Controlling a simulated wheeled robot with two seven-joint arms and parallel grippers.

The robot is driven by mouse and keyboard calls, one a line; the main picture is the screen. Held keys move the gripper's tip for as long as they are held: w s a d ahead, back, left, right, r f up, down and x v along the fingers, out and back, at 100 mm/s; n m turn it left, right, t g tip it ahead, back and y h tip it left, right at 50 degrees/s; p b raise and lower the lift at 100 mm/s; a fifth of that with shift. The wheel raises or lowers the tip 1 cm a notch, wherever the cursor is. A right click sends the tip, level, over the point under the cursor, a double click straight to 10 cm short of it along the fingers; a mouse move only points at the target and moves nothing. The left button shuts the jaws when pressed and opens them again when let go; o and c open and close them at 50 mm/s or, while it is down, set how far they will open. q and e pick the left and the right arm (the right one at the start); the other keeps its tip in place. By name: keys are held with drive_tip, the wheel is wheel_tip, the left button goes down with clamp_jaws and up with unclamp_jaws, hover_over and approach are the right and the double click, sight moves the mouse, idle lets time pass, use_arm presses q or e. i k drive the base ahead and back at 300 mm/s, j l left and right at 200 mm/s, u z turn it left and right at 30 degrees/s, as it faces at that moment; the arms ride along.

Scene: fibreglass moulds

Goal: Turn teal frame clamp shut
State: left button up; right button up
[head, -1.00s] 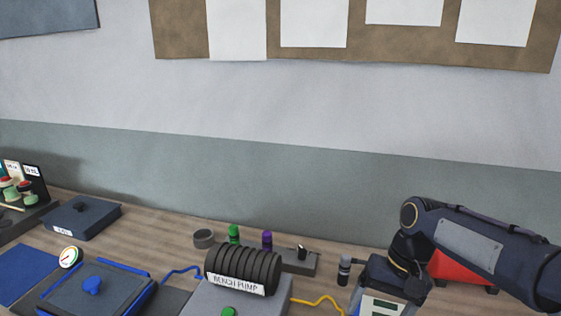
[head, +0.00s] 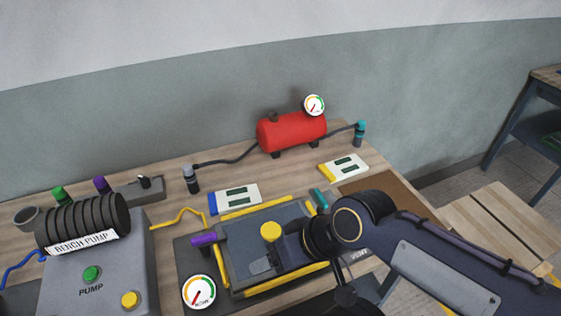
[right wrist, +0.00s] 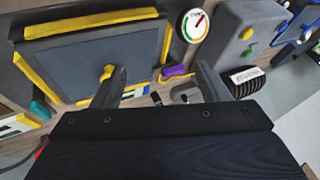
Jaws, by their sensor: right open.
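The teal frame clamp (head: 320,198) is a short teal bar at the far right corner of the yellow-edged mould frame (head: 238,290). My right arm partly covers that corner in the head view. A teal piece also shows at the left in the right wrist view (right wrist: 40,110). My right gripper (right wrist: 160,68) is open and empty over the frame. One finger is close to the yellow knob (head: 271,232); I cannot tell whether they touch. The gripper is apart from the teal clamp. My left gripper is not in view.
A purple clamp (head: 204,239) sits at the frame's left side, near a gauge (head: 199,292). The bench pump (head: 84,226) stands at left. A red tank (head: 291,132) with a teal-topped valve (head: 360,133) stands behind. Two white cards (head: 235,199) (head: 344,167) lie behind the frame.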

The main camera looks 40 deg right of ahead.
sight(321, 203)
drive_tip(key=k+l+z, duration=0.1)
drive_tip(key=z, duration=1.4)
drive_tip(key=l+u, duration=0.2)
drive_tip(key=u, duration=0.25)
drive_tip(key=l+u, duration=0.3)
drive_tip(key=u, duration=0.2)
drive_tip(key=l+u, duration=0.25)
drive_tip(key=u, duration=0.2)
drive_tip(key=i, duration=0.05)
